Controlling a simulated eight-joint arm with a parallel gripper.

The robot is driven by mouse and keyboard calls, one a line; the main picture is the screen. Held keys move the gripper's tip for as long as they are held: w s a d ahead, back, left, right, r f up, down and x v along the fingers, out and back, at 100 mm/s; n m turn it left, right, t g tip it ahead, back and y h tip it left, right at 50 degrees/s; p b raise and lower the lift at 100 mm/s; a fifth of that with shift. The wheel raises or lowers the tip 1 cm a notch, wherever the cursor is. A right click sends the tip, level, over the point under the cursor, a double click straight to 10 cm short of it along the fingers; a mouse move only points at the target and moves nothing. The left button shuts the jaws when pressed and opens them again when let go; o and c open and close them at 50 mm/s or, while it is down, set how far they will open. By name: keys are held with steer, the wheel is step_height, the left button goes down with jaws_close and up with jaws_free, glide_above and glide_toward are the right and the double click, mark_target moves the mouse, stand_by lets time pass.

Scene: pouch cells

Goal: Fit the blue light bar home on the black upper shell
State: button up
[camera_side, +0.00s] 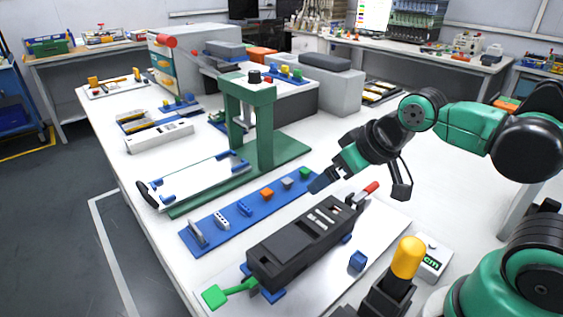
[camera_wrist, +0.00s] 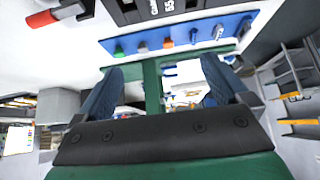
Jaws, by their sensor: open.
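The blue light bar appears to be the small blue piece (camera_side: 244,208) lying on the long blue parts strip (camera_side: 208,240). It also shows in the wrist view (camera_wrist: 193,36). The black upper shell (camera_side: 300,243) lies on a white board in front of the strip, with slots and white markings on top. Its edge shows at the top of the wrist view (camera_wrist: 128,14). My gripper (camera_side: 328,180) is above the strip's far right end, near the shell's far end, apart from both. Its blue fingers (camera_wrist: 157,78) are spread, with nothing between them.
A red-handled clamp (camera_side: 370,187) is at the shell's far end, and a green-handled one (camera_side: 215,296) at its near end. A green press frame (camera_side: 263,125) stands behind the strip. Orange (camera_side: 266,194), grey and green pieces share the strip. A blue block (camera_side: 357,261) sits beside the shell.

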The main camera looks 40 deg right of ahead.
steer(key=m+g+y, duration=0.3)
steer(key=m+g, duration=0.2)
steer(key=m, duration=0.8)
glide_toward(244, 205)
steer(key=f+m+g, duration=0.1)
steer(key=m, duration=0.1)
steer(key=w+f+m+y, duration=0.1)
steer(key=m, duration=0.1)
steer(key=shift+w+d+f+g, duration=0.15)
steer(key=shift+w+f+g, duration=0.05)
steer(key=shift+g, duration=0.2)
steer(key=shift+w+a+f+m+y, duration=0.1)
steer(key=shift+f+m+y, duration=0.1)
steer(key=shift+f, duration=0.15)
steer(key=shift+a+f+m+y, duration=0.1)
steer(key=shift+a+f+m, duration=0.1)
steer(key=shift+f, duration=0.1)
steer(key=x, duration=0.4)
steer(key=shift+f, duration=0.4)
steer(key=shift+c, duration=0.2)
steer(key=c, duration=1.3)
